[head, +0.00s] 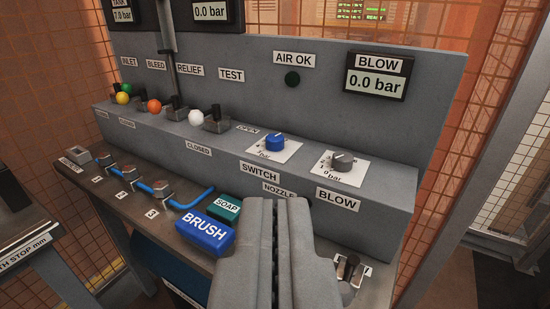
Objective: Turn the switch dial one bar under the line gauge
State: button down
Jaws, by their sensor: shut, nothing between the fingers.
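The switch dial is a blue knob (274,141) on a white scale plate (272,150) marked bar, above the SWITCH label (260,172). A gauge at the top (215,14) reads 0.0 bar; its label is cut off by the frame edge. Another gauge at the top left (122,12) is labelled TANK and reads 7.0 bar. My gripper (277,204) is shut and empty. It is in the lower middle of the view, below the switch dial in the picture and apart from it.
A grey dial (343,160) sits right of the blue one, above the BLOW label (338,200). The BLOW gauge (375,77) reads 0.0 bar. Coloured-ended valve levers (197,117) line the left ledge. A blue BRUSH block (206,232) and green SOAP block (225,207) lie left of my gripper.

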aim_at(274, 142)
jog(key=k, duration=0.1)
jog(key=u, duration=3.85)
jog(key=l+z, duration=0.1)
jog(key=z, duration=1.9)
jog(key=i+l+z, duration=0.2)
jog(key=l, duration=0.2)
jog(key=i+l+z, duration=0.2)
jog(key=l, duration=0.25)
jog(key=k, duration=0.1)
